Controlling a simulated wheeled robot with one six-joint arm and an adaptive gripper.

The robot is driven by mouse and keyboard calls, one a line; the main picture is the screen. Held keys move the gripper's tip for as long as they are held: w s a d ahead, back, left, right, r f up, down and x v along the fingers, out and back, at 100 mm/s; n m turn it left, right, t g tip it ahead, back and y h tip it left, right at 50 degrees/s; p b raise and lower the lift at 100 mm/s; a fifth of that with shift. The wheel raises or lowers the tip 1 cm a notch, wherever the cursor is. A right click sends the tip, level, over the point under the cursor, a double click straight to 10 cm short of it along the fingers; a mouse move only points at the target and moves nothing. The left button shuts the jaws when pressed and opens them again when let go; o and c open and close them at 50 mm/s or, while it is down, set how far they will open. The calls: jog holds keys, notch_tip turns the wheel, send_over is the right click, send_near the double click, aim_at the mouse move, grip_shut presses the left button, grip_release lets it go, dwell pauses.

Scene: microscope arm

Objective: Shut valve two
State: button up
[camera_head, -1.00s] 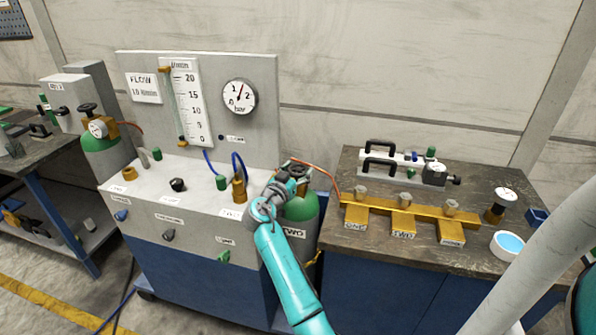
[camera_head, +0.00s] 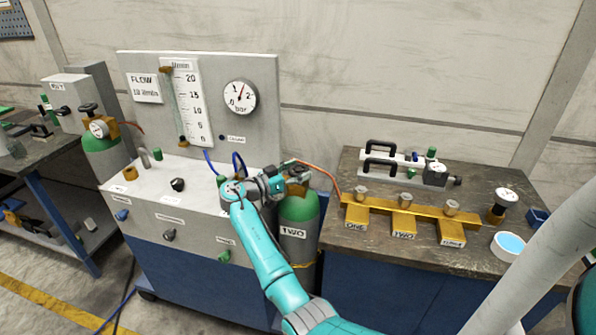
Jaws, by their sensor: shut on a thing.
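A green-topped gas cylinder (camera_head: 298,211) labelled TWO stands between the blue cabinet and the right bench. My gripper (camera_head: 291,183) reaches in from the left at the cylinder's top. It is shut on the cylinder's valve, which is mostly hidden by the fingers. An orange hose (camera_head: 318,169) runs from near the valve to the bench. On the bench, a brass manifold (camera_head: 378,208) has several outlets; one block (camera_head: 404,234) is also labelled TWO, with a small knob above it. My gripper is well away from the manifold.
The panel carries a flow tube (camera_head: 187,105) and a round bar gauge (camera_head: 240,97). Another green cylinder (camera_head: 103,153) with a gauge stands at left. A white dish (camera_head: 507,246) and small instruments are on the right bench. Blue hoses loop behind my wrist.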

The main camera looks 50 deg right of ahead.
aim_at(298, 169)
jog(key=shift+f, duration=0.15)
jog(key=o, duration=1.2)
jog(key=shift+c, duration=0.2)
notch_tip(298, 169, up, 10)
jog(key=shift+r, duration=0.1)
